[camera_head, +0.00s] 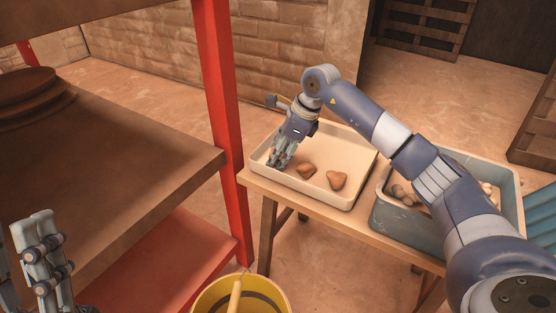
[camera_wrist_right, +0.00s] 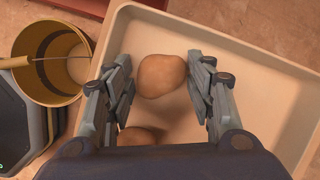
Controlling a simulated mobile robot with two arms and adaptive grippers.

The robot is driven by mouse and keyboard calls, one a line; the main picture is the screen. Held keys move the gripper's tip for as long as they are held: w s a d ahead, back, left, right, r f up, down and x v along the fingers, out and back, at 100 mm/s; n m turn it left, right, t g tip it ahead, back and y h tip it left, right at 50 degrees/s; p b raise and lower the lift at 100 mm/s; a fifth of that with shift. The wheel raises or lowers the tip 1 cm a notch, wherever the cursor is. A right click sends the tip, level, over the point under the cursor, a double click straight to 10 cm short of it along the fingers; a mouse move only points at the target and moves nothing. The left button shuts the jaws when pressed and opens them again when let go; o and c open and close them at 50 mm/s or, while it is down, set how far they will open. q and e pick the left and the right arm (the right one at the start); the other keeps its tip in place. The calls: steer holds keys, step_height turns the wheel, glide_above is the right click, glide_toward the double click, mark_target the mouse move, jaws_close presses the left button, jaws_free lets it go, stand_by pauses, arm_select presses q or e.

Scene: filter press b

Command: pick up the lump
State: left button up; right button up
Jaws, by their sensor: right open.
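A pale, shallow tray (camera_head: 346,154) stands on a wooden table. Two brown lumps show clearly in it in the head view, a left one (camera_head: 306,170) and a right one (camera_head: 337,180). My right gripper (camera_head: 280,162) reaches down at the tray's left end. A second lump (camera_wrist_right: 140,136) is partly hidden by the gripper's body. My left gripper (camera_head: 42,258) is at the lower left, away from the tray.
A grey-blue bin (camera_head: 400,218) with several rounded pieces stands on the table right of the tray, partly behind my right arm. A yellow bucket (camera_head: 272,296) is below the table's left end. A red post (camera_head: 222,120) rises close to the tray's left.

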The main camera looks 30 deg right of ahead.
steer(key=c, duration=0.9)
